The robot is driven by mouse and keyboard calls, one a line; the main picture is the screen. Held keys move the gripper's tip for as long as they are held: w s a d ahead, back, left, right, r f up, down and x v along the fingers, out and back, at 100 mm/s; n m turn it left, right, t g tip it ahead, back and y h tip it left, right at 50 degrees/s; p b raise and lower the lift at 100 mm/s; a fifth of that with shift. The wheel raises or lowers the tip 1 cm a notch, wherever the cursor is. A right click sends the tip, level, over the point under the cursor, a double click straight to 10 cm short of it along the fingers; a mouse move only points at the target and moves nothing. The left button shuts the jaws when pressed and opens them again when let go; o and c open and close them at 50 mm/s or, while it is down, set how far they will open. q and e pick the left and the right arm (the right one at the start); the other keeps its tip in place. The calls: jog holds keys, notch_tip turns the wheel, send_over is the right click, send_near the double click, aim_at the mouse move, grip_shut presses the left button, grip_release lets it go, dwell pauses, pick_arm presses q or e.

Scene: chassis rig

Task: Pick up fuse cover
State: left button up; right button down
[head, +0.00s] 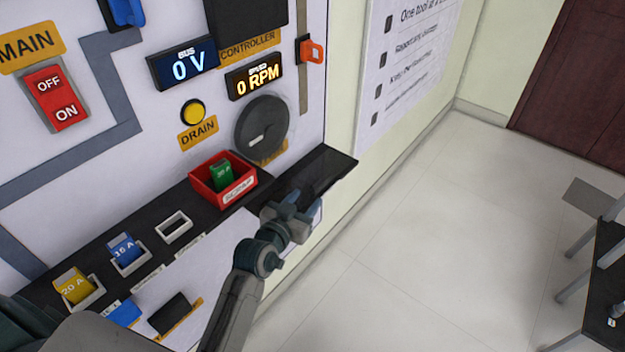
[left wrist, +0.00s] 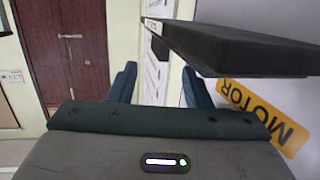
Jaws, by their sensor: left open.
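No part is clearly marked as the fuse cover. A dark rounded piece (head: 169,313) over an orange label on the lower panel may be it; I cannot tell for certain. My left gripper (head: 290,212) is well to the right of that piece, at the right end of the black ledge (head: 325,170). In the left wrist view its two fingers (left wrist: 158,85) are apart with nothing between them. A black slab, seemingly the ledge's end, is above right of them there. My right gripper is not in view.
A red scrap bin (head: 223,182) holding a green fuse stands on the ledge. Left of it are an empty white socket (head: 174,227), a blue fuse (head: 124,248) and a yellow fuse (head: 74,286). A MOTOR label (left wrist: 265,115) is right of the fingers. Open floor lies right.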

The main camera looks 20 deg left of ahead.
aim_at(318, 184)
pick_arm(q)
jog(key=x, duration=0.7)
jog(key=shift+w+r, duration=0.25)
grip_shut()
jog(key=shift+r, duration=0.1)
